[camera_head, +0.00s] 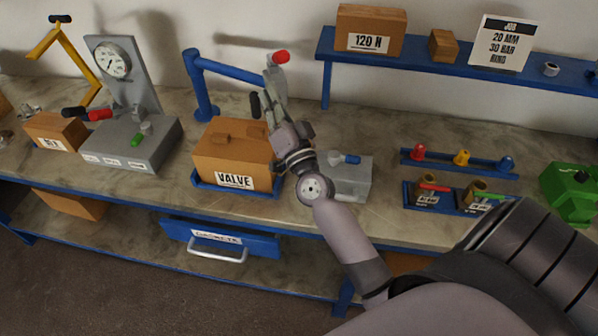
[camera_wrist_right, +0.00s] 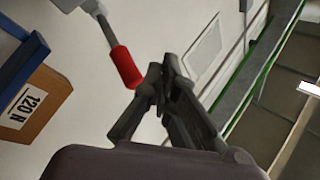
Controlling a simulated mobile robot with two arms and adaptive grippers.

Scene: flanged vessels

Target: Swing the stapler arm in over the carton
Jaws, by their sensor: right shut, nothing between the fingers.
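The carton (camera_head: 215,155), brown and marked VALVE, sits in a blue tray (camera_head: 205,184) on the bench. The stapler arm (camera_head: 232,71) is blue and reaches right from a blue post (camera_head: 200,100) behind the carton. In the head view it passes above the carton's back edge; its far end is partly hidden by my right gripper. A red-ended grey lever (camera_head: 279,57) shows there, and its red grip is clear in the right wrist view (camera_wrist_right: 126,67). My right gripper (camera_head: 270,95) is shut and empty, close beside this red grip in the wrist view. My left gripper is out of view.
A grey gauge stand (camera_head: 130,145) is left of the carton. A grey block with a blue handle (camera_head: 347,178) is right of it, partly behind my arm. A blue shelf (camera_head: 420,62) holds a 120 N box (camera_head: 370,32). Valve racks (camera_head: 455,197) stand farther right.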

